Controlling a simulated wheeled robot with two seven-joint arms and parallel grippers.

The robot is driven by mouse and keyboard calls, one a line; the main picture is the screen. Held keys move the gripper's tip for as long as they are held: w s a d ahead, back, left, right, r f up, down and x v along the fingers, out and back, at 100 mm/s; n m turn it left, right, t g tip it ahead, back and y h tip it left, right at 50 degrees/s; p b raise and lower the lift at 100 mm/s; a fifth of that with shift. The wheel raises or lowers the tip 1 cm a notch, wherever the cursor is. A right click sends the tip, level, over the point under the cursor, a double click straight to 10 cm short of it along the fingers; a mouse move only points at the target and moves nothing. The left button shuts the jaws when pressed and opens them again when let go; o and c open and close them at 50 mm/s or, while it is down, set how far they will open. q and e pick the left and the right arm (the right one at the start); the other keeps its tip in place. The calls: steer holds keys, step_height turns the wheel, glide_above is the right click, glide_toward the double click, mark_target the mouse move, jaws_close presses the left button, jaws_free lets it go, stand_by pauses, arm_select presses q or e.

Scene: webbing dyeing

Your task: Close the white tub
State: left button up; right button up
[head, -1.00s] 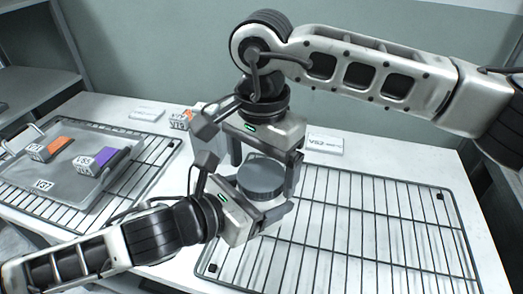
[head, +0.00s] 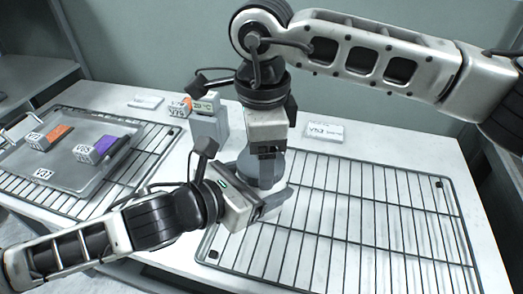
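The white tub, mostly hidden, stands at the left end of the right wire rack, with its round grey lid (head: 262,172) on top. My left gripper (head: 265,208) comes in low from the left, its fingers around the tub body, which it seems to grip. My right gripper (head: 266,165) points straight down over the lid from above. Its fingers line up one behind the other from this angle, so the gap between them is hidden. I cannot tell whether they press on the lid.
The right wire rack (head: 375,225) is otherwise empty. A grey block (head: 208,130) with a small display stands behind the tub, beside an orange-and-white tag (head: 180,107). A white card (head: 324,131) lies behind the rack. A grey tray (head: 50,172) with orange and purple pieces is at left.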

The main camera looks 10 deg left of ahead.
steer(key=shift+a+m, duration=0.1)
steer(key=shift+m, duration=0.6)
steer(key=o, duration=1.1)
steer(key=shift+r, duration=0.15)
step_height(320, 180, up, 4)
steer(key=shift+r, duration=0.15)
steer(key=shift+c, duration=0.5)
